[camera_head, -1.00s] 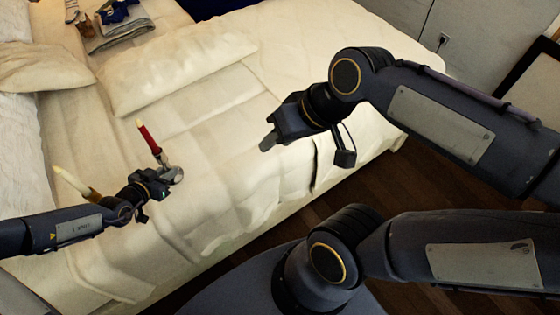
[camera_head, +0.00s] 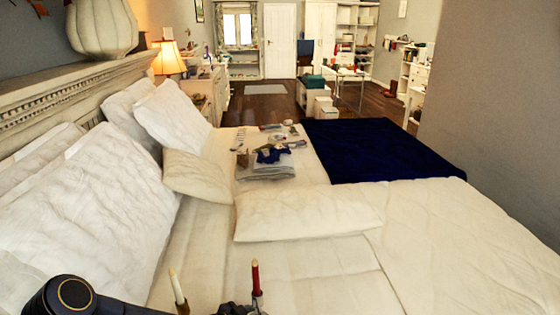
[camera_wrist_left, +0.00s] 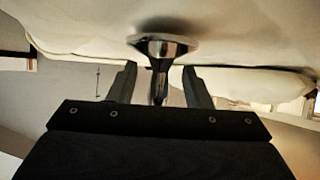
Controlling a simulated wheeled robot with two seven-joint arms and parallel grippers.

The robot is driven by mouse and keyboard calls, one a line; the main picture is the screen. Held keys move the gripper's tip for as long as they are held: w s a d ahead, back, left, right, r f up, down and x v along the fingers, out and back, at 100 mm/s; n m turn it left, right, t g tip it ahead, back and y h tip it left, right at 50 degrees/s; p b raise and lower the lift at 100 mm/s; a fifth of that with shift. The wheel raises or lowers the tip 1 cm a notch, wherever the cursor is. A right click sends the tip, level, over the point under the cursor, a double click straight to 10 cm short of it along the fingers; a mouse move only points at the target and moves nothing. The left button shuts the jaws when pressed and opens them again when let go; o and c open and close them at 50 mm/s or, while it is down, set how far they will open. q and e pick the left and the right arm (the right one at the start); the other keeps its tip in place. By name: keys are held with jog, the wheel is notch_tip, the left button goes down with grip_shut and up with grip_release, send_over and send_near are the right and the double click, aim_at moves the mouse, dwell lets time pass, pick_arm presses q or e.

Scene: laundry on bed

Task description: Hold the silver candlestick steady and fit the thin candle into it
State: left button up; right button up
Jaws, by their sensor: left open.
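A thin red candle with a pale tip (camera_head: 256,278) stands upright near the bottom edge of the head view. The silver candlestick (camera_head: 258,299) shows just beneath it; the joint between them is too small to judge. In the left wrist view, which appears upside down, the candlestick (camera_wrist_left: 163,47) has its flared base on the white bedding and its stem between the fingers. My left gripper (camera_wrist_left: 160,84) is open around that stem, with a gap on each side. Its dark top (camera_head: 235,309) also shows in the head view. My right gripper is out of view.
A cream candle (camera_head: 178,288) in a brass-coloured holder stands left of the red one. Pillows (camera_head: 305,211), folded grey cloth (camera_head: 265,172) and small items lie farther back on the bed. A dark blue blanket (camera_head: 375,150) covers the far end. Bare bedding (camera_head: 340,280) lies to the right.

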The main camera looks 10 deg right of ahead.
pick_arm(q)
jog(key=v, duration=1.1)
jog(key=shift+a, duration=0.1)
jog(key=shift+s+a+r, duration=0.15)
jog(key=shift+s, duration=0.05)
jog(key=s+a+r+m+g, duration=0.1)
jog(key=s+r+m, duration=0.3)
jog(key=r+m, duration=0.8)
jog(key=s+a+r+m+g, duration=0.1)
jog(key=s+r+m, duration=0.4)
jog(key=m, duration=1.3)
jog(key=s+a+r+m+y, duration=0.1)
jog(key=s+a+m+y, duration=0.1)
jog(key=s+m, duration=0.3)
jog(key=s+a+r+m+y, duration=0.2)
jog(key=s+a+m, duration=0.2)
jog(key=m, duration=1)
jog(key=s+a+r+m+y, duration=0.1)
jog(key=s+a+m+y, duration=0.1)
jog(key=s+m, duration=0.6)
jog(key=shift+a+r+m+t, duration=0.25)
jog(key=shift+a+m+t, duration=0.25)
jog(key=shift+m, duration=0.6)
